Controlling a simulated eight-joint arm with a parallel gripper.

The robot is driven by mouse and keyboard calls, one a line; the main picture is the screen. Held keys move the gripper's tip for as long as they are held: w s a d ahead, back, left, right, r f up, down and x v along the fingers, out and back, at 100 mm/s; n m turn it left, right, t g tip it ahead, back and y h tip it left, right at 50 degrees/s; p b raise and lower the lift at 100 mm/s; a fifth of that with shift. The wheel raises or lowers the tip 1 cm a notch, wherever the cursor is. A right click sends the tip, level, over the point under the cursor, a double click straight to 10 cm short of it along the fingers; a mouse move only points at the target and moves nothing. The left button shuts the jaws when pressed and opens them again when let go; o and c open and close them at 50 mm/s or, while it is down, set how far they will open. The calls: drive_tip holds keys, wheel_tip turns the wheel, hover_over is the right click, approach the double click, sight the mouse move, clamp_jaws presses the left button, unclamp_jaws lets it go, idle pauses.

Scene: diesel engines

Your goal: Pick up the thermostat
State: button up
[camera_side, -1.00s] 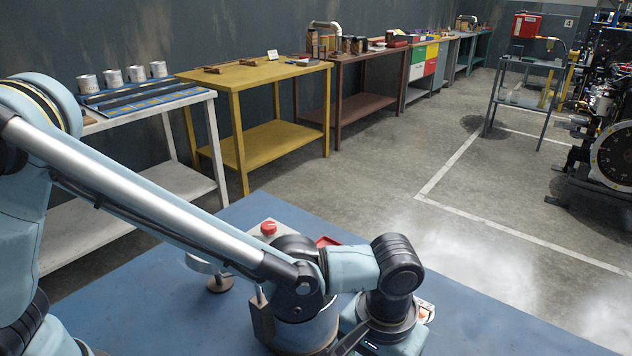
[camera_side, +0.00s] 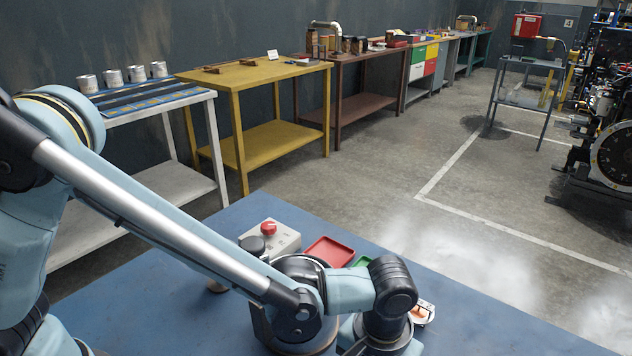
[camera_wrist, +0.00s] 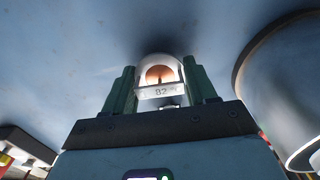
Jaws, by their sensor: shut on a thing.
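In the wrist view, my gripper (camera_wrist: 160,77) has its two green fingers on either side of the thermostat (camera_wrist: 158,92). The thermostat has a pale rounded frame, a copper-coloured inside and a plate marked 82. My gripper is shut on it. I cannot tell whether it touches the bench or is clear of it.
A large grey cylinder (camera_wrist: 285,95) stands close on the right in the wrist view.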

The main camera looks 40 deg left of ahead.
drive_tip(key=shift+r, duration=0.1)
drive_tip(key=shift+r, duration=0.6)
wheel_tip(320, 180, up, 3)
drive_tip(key=shift+f, duration=0.2)
drive_tip(key=s+d+r, duration=0.3)
drive_tip(key=s+r, duration=0.3)
drive_tip(key=s, duration=0.5)
drive_tip(key=w+a+r, duration=0.5)
drive_tip(key=w+a, duration=0.2)
drive_tip(key=a, duration=0.2)
drive_tip(key=w+a+r, duration=0.6)
drive_tip(key=w+a, duration=0.1)
drive_tip(key=a, duration=0.3)
drive_tip(key=shift+f, duration=4.95)
drive_tip(key=shift+f, duration=0.1)
